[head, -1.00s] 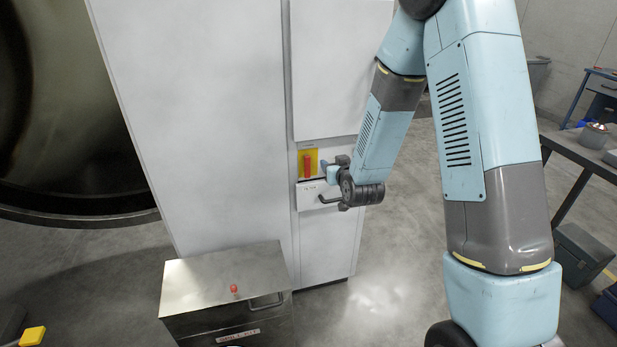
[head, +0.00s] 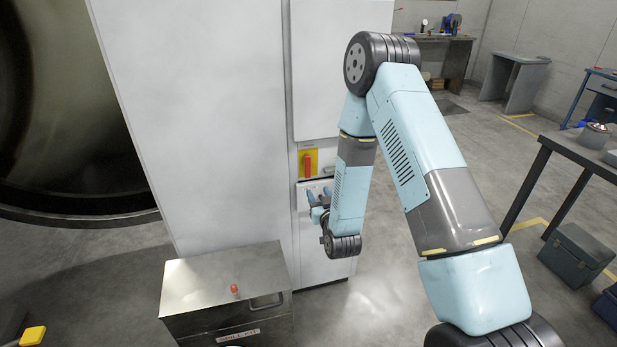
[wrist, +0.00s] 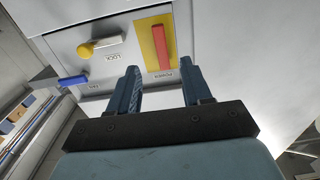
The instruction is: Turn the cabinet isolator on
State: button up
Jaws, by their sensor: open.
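The white cabinet (head: 205,110) carries a red handle (head: 308,165) on a yellow plate (head: 315,156), upright in the head view. In the wrist view the red handle (wrist: 160,48) lies along its yellow plate (wrist: 148,38), beside a label that seems to read POWER. My gripper (head: 319,191) is just below the plate in the head view. In the wrist view my gripper (wrist: 160,70) is open and empty, with the red handle's end seen between and beyond the fingertips. I cannot tell the exact gap to the handle; no contact shows.
The wrist view also shows a lever with a yellow knob (wrist: 86,49) labelled LOCK and a blue handle (wrist: 73,80) labelled FAN. A metal chest (head: 225,275) with a red knob stands before the cabinet. A dark bench (head: 570,148) is at right, with open floor between.

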aim_at(307, 173)
jog(key=x, duration=1.1)
grip_shut()
dwell(0.4)
jog(key=shift+a, duration=0.25)
